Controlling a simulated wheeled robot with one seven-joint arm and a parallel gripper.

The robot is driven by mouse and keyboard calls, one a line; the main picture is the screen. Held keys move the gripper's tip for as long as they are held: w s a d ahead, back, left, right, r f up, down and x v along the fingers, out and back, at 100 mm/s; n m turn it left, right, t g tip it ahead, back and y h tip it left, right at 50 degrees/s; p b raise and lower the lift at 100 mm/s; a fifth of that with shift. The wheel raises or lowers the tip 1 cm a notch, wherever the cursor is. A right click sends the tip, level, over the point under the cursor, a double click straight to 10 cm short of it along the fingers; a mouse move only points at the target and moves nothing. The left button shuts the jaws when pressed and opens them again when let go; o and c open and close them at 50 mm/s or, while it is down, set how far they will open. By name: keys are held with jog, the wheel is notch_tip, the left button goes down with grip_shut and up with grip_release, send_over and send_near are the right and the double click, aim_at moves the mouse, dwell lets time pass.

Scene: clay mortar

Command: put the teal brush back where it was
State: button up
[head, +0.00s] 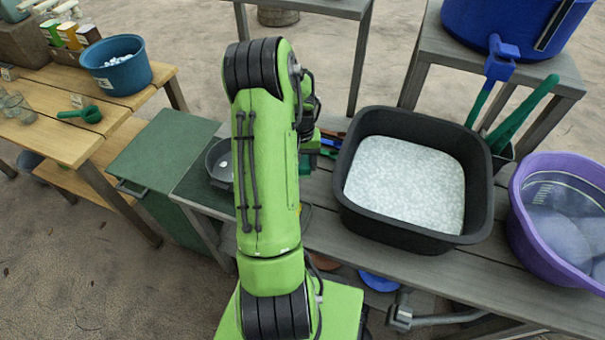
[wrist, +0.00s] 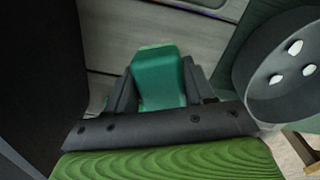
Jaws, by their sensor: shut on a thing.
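The teal brush (wrist: 158,78) shows in the wrist view as a green-teal block between the dark fingers of my gripper (wrist: 158,95). My gripper is shut on it. Only this part of the brush shows clearly; the rest is hidden. Grey bench planks show beyond it, and I cannot tell whether it touches them. In the head view my green arm hides most of the gripper. A small teal patch (head: 304,165) shows just right of the arm; I cannot tell whether it is the brush.
A black tub (head: 350,215) of white granules stands right of my arm on the grey bench (head: 440,265). Small coloured items (head: 328,141) lie beside it. A dark bowl (head: 214,172) is left, on a green surface. A purple basin (head: 530,225) stands far right.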

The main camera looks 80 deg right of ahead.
aim_at(302, 182)
notch_tip(302, 182, down, 5)
jog(key=shift+f+b, duration=0.2)
jog(key=shift+b, duration=0.4)
jog(key=shift+r, duration=0.1)
jog(key=o, duration=1.2)
jog(key=r+p, duration=0.1)
jog(key=r, duration=0.3)
jog(key=r+p, duration=0.1)
jog(key=r, duration=0.3)
jog(key=r+p, duration=0.1)
jog(key=r, duration=0.3)
jog(key=shift+w+d, duration=0.2)
jog(key=shift+w, duration=0.05)
jog(key=shift+w, duration=0.1)
